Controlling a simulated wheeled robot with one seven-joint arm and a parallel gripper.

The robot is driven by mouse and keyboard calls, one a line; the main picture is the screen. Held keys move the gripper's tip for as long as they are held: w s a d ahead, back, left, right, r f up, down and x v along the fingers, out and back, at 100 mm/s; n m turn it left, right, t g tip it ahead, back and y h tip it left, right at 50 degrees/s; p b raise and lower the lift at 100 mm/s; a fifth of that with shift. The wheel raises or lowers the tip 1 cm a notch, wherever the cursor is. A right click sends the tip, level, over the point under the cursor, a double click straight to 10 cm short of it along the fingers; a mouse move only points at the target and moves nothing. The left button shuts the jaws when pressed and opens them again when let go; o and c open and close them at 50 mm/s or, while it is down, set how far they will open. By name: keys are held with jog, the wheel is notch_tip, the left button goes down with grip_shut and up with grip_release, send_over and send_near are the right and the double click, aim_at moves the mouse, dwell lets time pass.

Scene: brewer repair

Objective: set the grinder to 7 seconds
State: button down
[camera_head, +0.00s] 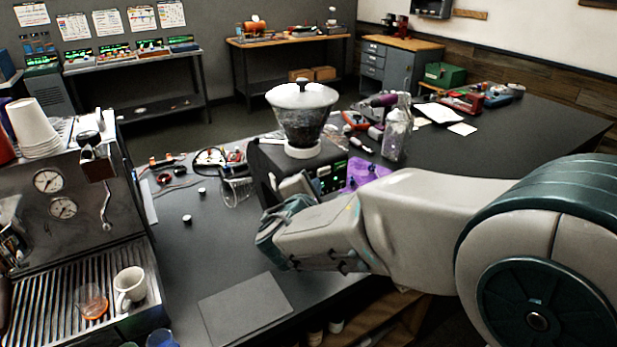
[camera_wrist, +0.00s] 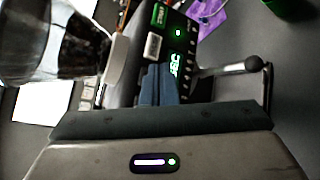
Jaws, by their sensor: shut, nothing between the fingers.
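The grinder (camera_head: 268,168) stands on the dark counter, with a clear hopper (camera_head: 302,120) of dark beans under a pale lid. My gripper (camera_head: 292,186) is at its front panel, shut and empty. In the wrist view the gripper's blue-grey fingertips (camera_wrist: 160,72) lie together over the panel, beside a lit green display (camera_wrist: 174,66) whose digits are sideways and partly covered; I cannot read them surely. A pale rectangular button (camera_wrist: 153,46) and a green light (camera_wrist: 178,33) sit just beyond the fingertips. I cannot tell whether the fingertips touch the panel.
An espresso machine (camera_head: 85,215) stands at left with cups on its tray. A glass bottle (camera_head: 397,135) and a purple cloth (camera_head: 364,173) are near the grinder. In the wrist view a metal lever (camera_wrist: 235,67) sticks out right of the fingers. A dark mat (camera_head: 245,308) lies in front.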

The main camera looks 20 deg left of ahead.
jog(key=shift+w+a+f, duration=0.1)
jog(key=shift+w+a+b, duration=0.2)
jog(key=shift+a+b, duration=0.05)
jog(key=shift+b, duration=0.2)
jog(key=shift+w+a, duration=0.2)
jog(key=shift+a, duration=0.05)
dwell(0.7)
jog(key=shift+d+b, duration=0.1)
jog(key=shift+b, duration=0.3)
jog(key=shift+s+d+b, duration=0.5)
